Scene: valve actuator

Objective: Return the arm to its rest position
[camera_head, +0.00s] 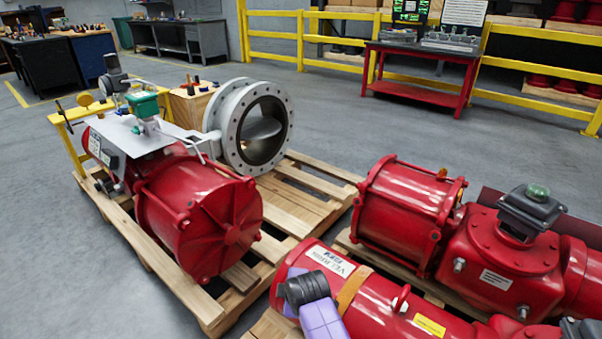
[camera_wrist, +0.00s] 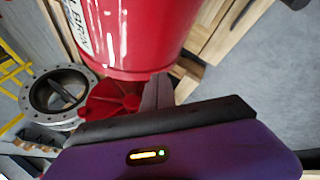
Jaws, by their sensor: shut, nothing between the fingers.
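My arm (camera_head: 322,318) shows as a purple and dark grey part at the bottom middle of the head view, in front of a red actuator cylinder (camera_head: 372,300). In the wrist view my gripper (camera_wrist: 165,121) shows as a dark bar along a purple housing with a small yellow light. It is shut, with nothing seen held in it. Most of the arm is out of view.
A red actuator (camera_head: 200,215) and a grey flanged valve (camera_head: 240,125) sit on a wooden pallet (camera_head: 300,190) at left. Another red actuator (camera_head: 500,250) stands at right. A red table (camera_head: 420,95) and yellow railings (camera_head: 545,68) are behind. Grey floor (camera_head: 370,135) between is clear.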

